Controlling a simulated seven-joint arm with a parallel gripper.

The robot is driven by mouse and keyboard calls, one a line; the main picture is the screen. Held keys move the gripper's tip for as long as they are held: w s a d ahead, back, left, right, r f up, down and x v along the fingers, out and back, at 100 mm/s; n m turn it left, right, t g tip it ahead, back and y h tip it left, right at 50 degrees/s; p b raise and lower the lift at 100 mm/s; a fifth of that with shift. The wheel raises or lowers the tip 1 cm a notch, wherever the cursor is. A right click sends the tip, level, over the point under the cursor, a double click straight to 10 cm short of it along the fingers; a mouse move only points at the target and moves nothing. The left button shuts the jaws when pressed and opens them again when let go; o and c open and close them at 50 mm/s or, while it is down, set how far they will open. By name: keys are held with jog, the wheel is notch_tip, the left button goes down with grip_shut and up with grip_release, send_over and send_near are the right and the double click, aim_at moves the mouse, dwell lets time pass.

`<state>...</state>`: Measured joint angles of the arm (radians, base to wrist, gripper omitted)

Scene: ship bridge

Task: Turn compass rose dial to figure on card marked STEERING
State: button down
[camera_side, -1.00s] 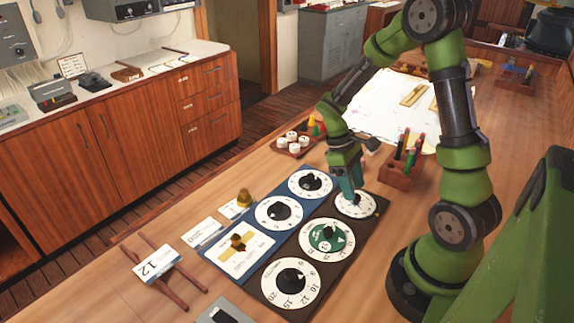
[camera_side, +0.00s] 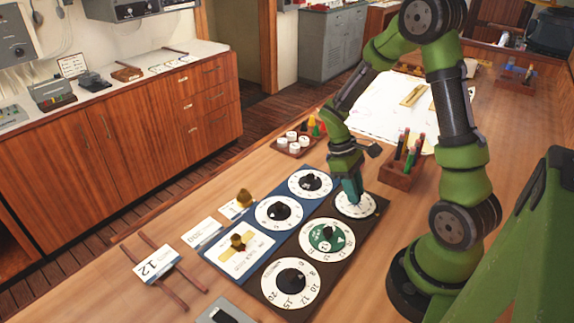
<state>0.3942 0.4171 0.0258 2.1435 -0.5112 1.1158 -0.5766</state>
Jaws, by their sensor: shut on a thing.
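My gripper (camera_side: 352,194) points down and is shut on the knob of the white dial (camera_side: 369,211) at the back end of the dark panel. The fingers hide the knob and much of its face, so I cannot read its pointer or confirm a compass rose. A dial with a green centre (camera_side: 319,245) and a black-knobbed white dial (camera_side: 272,287) sit nearer on the same panel. Two more cards (camera_side: 203,233) lie beside the blue panel. Which card says STEERING is too small to read.
The blue panel (camera_side: 262,237) beside the dark one holds two black-knobbed dials and a brass-knobbed plate. A tray of white pots (camera_side: 293,145) stands behind. A wooden pen holder (camera_side: 402,175) stands close right of my gripper. Bare wood lies at the front left.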

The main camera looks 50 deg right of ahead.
jog(key=shift+m, duration=0.3)
jog(key=shift+d+m+y, duration=0.15)
jog(key=shift+m+y, duration=0.35)
jog(key=shift+m, duration=0.7)
jog(key=shift+d+m+y, duration=0.1)
jog(key=shift+m+y, duration=0.4)
jog(key=shift+m, duration=0.7)
jog(key=shift+t, duration=0.3)
jog(key=c, duration=0.9)
grip_release()
jog(key=v, duration=1.7)
jog(key=shift+d+f, duration=0.1)
jog(key=shift+d, duration=0.05)
jog(key=shift+m, duration=0.3)
